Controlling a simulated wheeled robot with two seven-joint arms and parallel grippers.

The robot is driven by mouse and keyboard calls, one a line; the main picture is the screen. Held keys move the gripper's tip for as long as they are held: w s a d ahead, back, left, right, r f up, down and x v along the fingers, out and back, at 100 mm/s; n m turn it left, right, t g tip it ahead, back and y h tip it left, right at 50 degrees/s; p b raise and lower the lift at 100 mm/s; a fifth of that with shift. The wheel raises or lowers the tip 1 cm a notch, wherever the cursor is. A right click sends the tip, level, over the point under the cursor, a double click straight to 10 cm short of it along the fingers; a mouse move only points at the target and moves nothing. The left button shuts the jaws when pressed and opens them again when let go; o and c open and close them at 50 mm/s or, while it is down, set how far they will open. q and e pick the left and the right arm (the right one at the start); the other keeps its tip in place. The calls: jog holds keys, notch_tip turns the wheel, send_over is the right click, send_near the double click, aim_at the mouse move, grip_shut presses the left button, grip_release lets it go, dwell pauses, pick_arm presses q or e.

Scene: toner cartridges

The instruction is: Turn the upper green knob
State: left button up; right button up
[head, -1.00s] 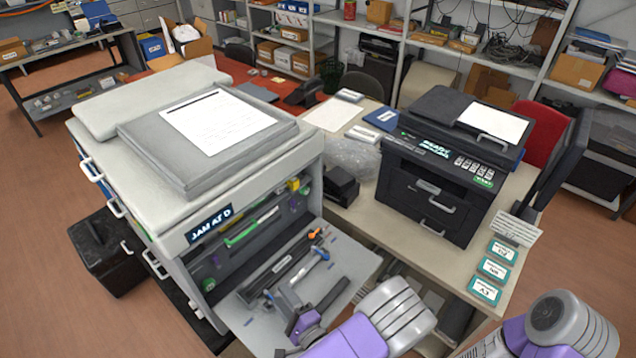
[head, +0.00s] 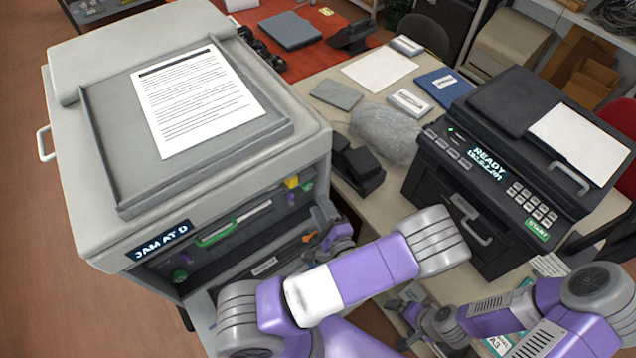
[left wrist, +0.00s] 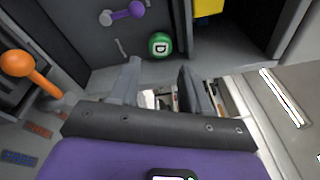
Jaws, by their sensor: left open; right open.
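The upper green knob (head: 308,186), round and marked D in the left wrist view (left wrist: 159,44), is on the dark inner wall of the large grey printer (head: 100,215), at the right end of its opening. My left gripper (left wrist: 160,76) is open and empty, its two fingertips just short of the knob and below it in that view. In the head view my left gripper (head: 324,218) is at the opening's right side, partly hidden by my arm. My right gripper (head: 408,318) is low at the bottom, partly seen and open.
A purple lever (left wrist: 122,13) and a yellow part (left wrist: 208,8) flank the knob. An orange-ended lever (left wrist: 18,64) stands at left. A green handle (head: 216,234) and another small green part (head: 180,275) are further left in the opening. A black printer (head: 500,170) stands at right.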

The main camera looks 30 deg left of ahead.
aim_at(309, 187)
pick_arm(q)
jog(key=x, duration=0.6)
jog(key=shift+s+p, duration=0.2)
jog(key=shift+p, duration=0.2)
jog(key=shift+c, duration=0.3)
